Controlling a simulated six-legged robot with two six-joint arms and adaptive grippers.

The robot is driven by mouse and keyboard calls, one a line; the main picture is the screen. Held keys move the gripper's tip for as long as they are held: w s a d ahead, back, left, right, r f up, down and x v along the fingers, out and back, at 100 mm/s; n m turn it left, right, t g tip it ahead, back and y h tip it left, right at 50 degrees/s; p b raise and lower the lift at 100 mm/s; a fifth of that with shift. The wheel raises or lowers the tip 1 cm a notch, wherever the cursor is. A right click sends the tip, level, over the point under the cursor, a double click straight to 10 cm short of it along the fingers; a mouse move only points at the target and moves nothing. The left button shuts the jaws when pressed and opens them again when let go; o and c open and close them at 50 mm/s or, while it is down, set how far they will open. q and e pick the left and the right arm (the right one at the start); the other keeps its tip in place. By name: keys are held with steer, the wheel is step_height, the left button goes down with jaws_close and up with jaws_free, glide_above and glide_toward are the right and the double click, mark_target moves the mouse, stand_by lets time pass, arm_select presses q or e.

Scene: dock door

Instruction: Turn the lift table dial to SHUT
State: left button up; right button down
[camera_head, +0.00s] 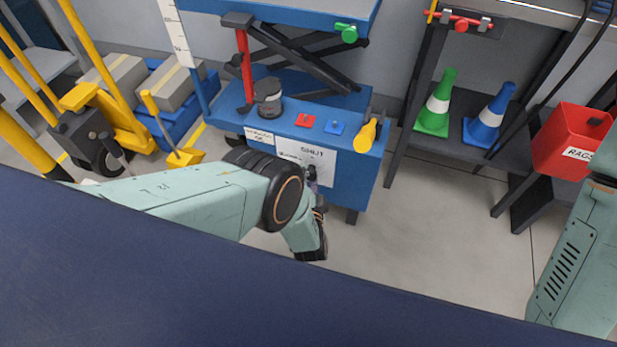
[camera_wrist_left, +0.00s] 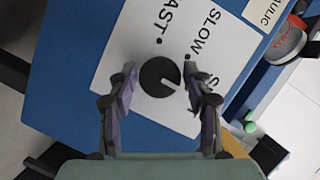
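The lift table (camera_head: 352,175) is blue, with a white label sheet (camera_head: 318,165) on its front that reads SHUT. In the left wrist view the sheet (camera_wrist_left: 120,50) shows FAST, SLOW and a word starting with S, partly hidden by a finger. The dial (camera_wrist_left: 155,78) is a black disc with a pale notch pointing toward the lower right. My left gripper (camera_wrist_left: 162,92) is open, with one finger on each side of the dial; I cannot tell whether they touch it. In the head view my left arm hides the dial. My right gripper is out of view.
A red button (camera_head: 306,121), a blue button (camera_head: 335,128) and a yellow handle (camera_head: 367,134) sit on the table's ledge. Green (camera_head: 434,115) and blue (camera_head: 484,125) cones stand on the right shelf, near a red rags bin (camera_head: 570,143). A yellow pallet truck (camera_head: 115,125) stands left.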

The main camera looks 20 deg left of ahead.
arm_select(q)
steer(key=shift+o, duration=1)
steer(key=v, duration=0.7)
steer(key=shift+s, duration=0.25)
steer(key=shift+d, duration=0.1)
